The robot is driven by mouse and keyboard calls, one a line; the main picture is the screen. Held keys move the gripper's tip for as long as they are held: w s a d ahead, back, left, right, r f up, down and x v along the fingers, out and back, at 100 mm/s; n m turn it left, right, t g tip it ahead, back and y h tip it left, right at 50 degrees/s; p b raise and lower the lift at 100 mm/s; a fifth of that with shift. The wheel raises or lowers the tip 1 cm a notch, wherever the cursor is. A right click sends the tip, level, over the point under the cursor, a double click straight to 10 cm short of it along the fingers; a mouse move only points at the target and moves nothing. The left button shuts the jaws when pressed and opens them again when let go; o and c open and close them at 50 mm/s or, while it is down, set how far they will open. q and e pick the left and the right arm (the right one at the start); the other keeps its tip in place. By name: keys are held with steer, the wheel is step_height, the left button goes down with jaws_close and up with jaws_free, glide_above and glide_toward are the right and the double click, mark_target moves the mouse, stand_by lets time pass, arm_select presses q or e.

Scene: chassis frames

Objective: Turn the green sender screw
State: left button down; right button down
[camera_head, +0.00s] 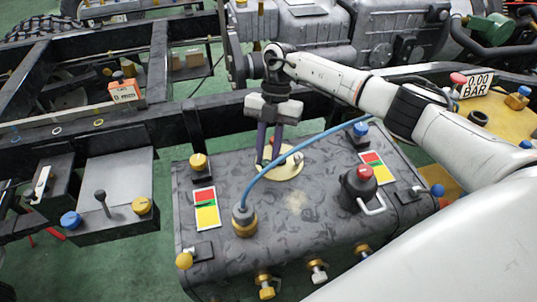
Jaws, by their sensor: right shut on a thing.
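A round cream sender plate (287,172) lies on top of the dark grey mottled tank (320,225). My right gripper (269,160) reaches down over this plate from the right, its dark fingers pointing downward. Its fingertips are shut at the plate, on what seems to be the green sender screw. The screw itself is too small and too covered by the fingers to make out clearly. A small pale fitting stands on the plate just right of the fingertips. My left gripper is not in view.
A blue hose (300,158) arches in front of the gripper from a brass fitting (244,222) on the tank. A red-topped knob (360,185) stands to the right. Black frame rails (150,125) run behind. A grey box with a lever (115,190) is at left.

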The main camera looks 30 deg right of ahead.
steer(key=n, duration=0.1)
steer(key=n+h+b, duration=0.1)
steer(key=shift+w+a+n+g, duration=0.15)
steer(key=shift+n+g, duration=0.15)
steer(key=shift+n, duration=0.1)
steer(key=n, duration=0.2)
steer(key=shift+n+g+h+b, duration=0.3)
steer(key=shift+h+b, duration=0.05)
steer(key=shift+h, duration=0.05)
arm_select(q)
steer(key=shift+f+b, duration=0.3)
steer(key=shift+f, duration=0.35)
arm_select(e)
steer(key=shift+a+n+h, duration=0.15)
steer(key=shift+n+h, duration=0.25)
steer(key=shift+n, duration=0.7)
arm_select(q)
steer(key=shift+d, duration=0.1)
arm_select(e)
steer(key=shift+n, duration=0.3)
steer(key=c, duration=1.6)
jaws_free()
steer(key=shift+o, duration=0.2)
steer(key=v, duration=1)
steer(key=shift+w, duration=0.2)
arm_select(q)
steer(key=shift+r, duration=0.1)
arm_select(e)
steer(key=shift+a+r, duration=0.15)
steer(key=shift+r, duration=0.05)
